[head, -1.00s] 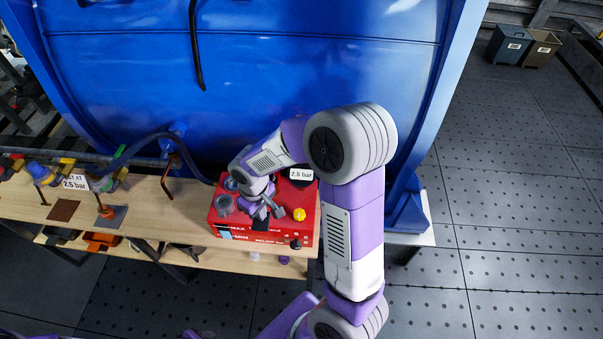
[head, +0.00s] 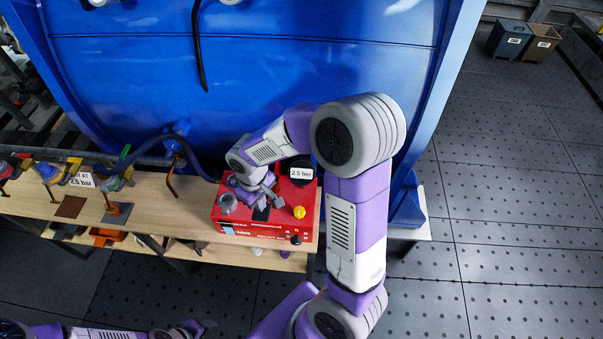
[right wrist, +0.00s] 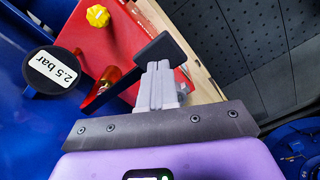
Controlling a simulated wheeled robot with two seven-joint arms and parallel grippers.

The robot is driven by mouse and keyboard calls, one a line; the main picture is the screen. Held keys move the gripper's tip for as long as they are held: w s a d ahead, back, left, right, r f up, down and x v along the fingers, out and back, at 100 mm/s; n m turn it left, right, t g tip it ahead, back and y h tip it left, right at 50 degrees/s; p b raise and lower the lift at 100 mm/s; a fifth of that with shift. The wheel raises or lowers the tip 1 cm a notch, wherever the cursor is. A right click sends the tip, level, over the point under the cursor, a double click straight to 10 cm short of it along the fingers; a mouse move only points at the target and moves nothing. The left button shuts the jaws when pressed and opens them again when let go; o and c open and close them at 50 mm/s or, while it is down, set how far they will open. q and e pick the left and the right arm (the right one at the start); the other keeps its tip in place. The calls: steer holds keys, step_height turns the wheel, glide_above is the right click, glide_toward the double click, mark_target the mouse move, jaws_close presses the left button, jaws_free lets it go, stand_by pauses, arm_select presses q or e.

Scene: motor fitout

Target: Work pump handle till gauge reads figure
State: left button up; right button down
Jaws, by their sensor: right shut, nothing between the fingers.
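The red pump box (head: 240,226) sits on the wooden bench, with a yellow knob (head: 299,212) on its top. A black round gauge (right wrist: 42,85) bears a label reading 2.5 bar; its needle and dial face cannot be read. My right gripper (head: 271,196) is over the box top, shut and empty. In the right wrist view its fingers (right wrist: 158,82) are together beside a black handle pad (right wrist: 170,45); I cannot tell whether they touch it. My left gripper (head: 192,328) shows small at the bottom edge; its jaws are unclear.
A large blue tank (head: 280,70) stands close behind the bench (head: 150,205). A dark hose (head: 150,142) and several coloured valves lie along the pipe at left. A label (head: 82,180) there also reads 2.5 bar. Two bins (head: 508,40) stand far right; the floor on the right is clear.

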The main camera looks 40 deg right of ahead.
stand_by(0.5)
step_height(320, 180, up, 5)
steer(key=p, duration=0.4)
stand_by(0.5)
